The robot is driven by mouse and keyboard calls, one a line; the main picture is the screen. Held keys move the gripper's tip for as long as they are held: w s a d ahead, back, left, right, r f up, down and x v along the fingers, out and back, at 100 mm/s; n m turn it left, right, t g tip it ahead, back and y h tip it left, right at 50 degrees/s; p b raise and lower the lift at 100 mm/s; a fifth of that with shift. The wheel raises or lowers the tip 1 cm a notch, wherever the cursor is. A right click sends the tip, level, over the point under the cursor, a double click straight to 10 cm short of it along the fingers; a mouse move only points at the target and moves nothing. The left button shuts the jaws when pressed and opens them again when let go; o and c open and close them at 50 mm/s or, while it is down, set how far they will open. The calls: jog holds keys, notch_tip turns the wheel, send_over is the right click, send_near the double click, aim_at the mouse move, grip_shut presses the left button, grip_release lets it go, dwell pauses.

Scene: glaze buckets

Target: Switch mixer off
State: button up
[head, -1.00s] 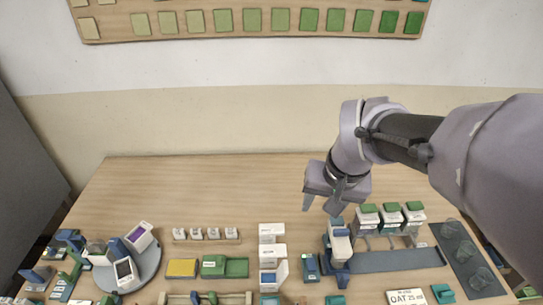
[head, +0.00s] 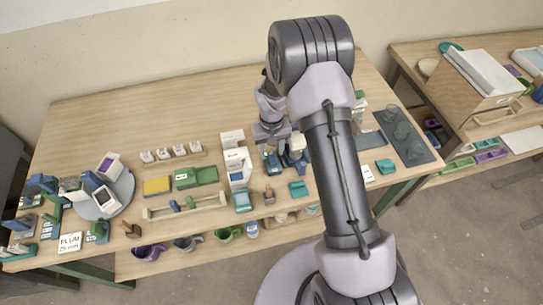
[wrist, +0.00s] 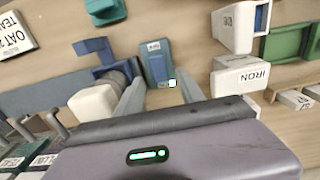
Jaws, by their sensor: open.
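A small dark blue box with a pale label (wrist: 156,62), seemingly the mixer's switch box, lies on the table between my fingertips in the wrist view. A small white square shows at its near edge; the label and switch position are too small to read. In the head view the box (head: 273,163) shows just below my gripper (head: 271,140). My gripper (wrist: 160,88) is open and empty, its fingers either side of the box's near end; contact cannot be told. The mixer, with white head (wrist: 95,103) and blue stand, is beside the left finger; it also shows in the head view (head: 297,152).
White containers, one marked IRON (wrist: 240,78), stand right of the box in the wrist view. A green tray (wrist: 290,40) lies beyond them. A teal block (wrist: 104,10) lies at the top. Behind the mixer is a dark blue strip (wrist: 45,98). The table's back left is clear.

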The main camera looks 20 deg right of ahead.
aim_at(272, 159)
jog(key=shift+f, duration=1.25)
grip_shut()
jog(key=t+b, duration=0.1)
jog(key=b, duration=0.1)
jog(key=f+b, duration=0.1)
jog(key=b, duration=0.1)
jog(key=shift+s+t, duration=0.2)
jog(key=shift+t, duration=0.2)
jog(key=shift+s+t+b, duration=0.15)
jog(key=shift+t+b, duration=0.35)
jog(key=shift+b, duration=0.7)
jog(key=b, duration=0.1)
jog(key=t+b, duration=0.1)
jog(key=b, duration=0.1)
jog(key=shift+s+r+t, duration=0.25)
jog(key=shift+r+t, duration=0.05)
jog(key=shift+r, duration=0.3)
